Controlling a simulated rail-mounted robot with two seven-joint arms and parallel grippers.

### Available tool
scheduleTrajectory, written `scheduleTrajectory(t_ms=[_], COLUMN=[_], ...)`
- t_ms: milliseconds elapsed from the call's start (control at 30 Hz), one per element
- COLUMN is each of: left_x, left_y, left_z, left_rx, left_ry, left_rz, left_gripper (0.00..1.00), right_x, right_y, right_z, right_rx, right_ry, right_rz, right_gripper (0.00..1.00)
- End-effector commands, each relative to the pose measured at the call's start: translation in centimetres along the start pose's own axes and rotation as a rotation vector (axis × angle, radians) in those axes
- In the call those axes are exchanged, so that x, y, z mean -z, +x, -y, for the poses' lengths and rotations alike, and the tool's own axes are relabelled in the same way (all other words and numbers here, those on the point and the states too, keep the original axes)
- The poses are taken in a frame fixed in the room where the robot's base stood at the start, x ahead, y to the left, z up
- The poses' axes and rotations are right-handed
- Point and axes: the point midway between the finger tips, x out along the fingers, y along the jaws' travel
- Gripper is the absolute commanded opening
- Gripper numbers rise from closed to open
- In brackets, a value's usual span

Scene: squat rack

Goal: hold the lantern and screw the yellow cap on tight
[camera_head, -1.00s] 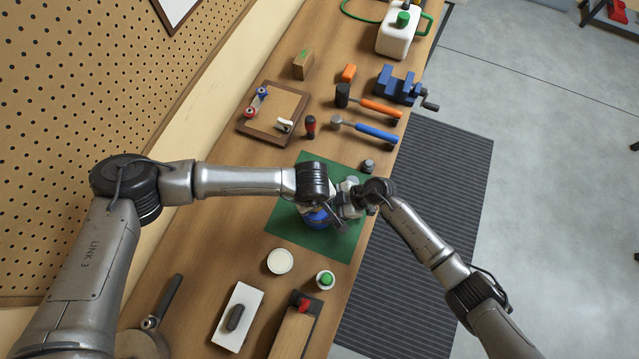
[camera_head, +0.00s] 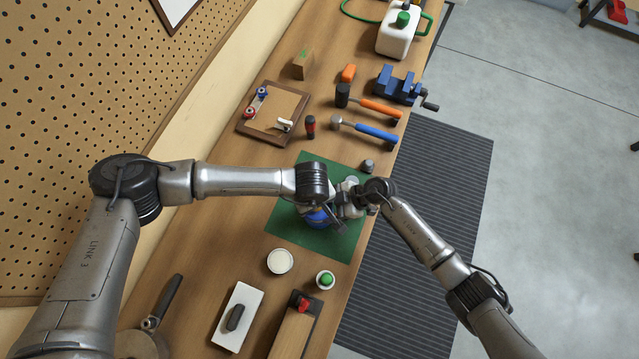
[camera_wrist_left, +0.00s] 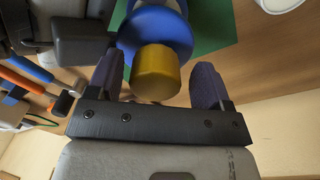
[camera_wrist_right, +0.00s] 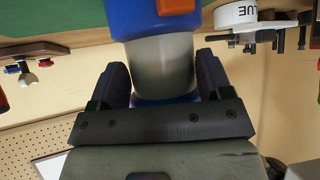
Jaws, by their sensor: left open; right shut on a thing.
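The blue lantern (camera_head: 318,217) stands on the green mat (camera_head: 340,246), mostly hidden under my wrists in the head view. In the right wrist view its pale middle section (camera_wrist_right: 160,62) sits between the fingers of my right gripper (camera_wrist_right: 162,85), which is shut on it. The yellow cap (camera_wrist_left: 157,73) sits at the lantern's blue top (camera_wrist_left: 155,32) in the left wrist view. My left gripper (camera_wrist_left: 157,85) is open, with one finger on each side of the cap and visible gaps. I cannot tell whether the cap is threaded on.
A round white-topped tin (camera_head: 280,261) and a green-capped bottle (camera_head: 325,280) stand near the mat. A pegboard wall (camera_head: 90,80) bounds the left side.

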Motion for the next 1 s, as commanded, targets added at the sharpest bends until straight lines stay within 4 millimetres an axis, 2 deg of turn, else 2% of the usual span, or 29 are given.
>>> scheduleTrajectory(t_ms=[167,700,1000], left_x=[0.0,0.0,0.0], left_y=[-0.5,-5.3,-6.1], left_z=[-0.2,-0.1,-0.1], left_rx=[-0.006,-0.004,-0.003], left_ry=[0.001,0.0,0.0], left_rz=[0.0,0.0,0.0], left_gripper=[0.76,0.76,0.76], right_x=[0.3,0.2,0.2], right_y=[0.1,0.1,0.1], right_z=[0.0,0.0,0.0], right_rx=[0.002,0.001,0.001], right_ry=[-0.003,-0.002,-0.002], right_rz=[-0.005,-0.004,-0.004], right_gripper=[0.29,0.29,0.29])
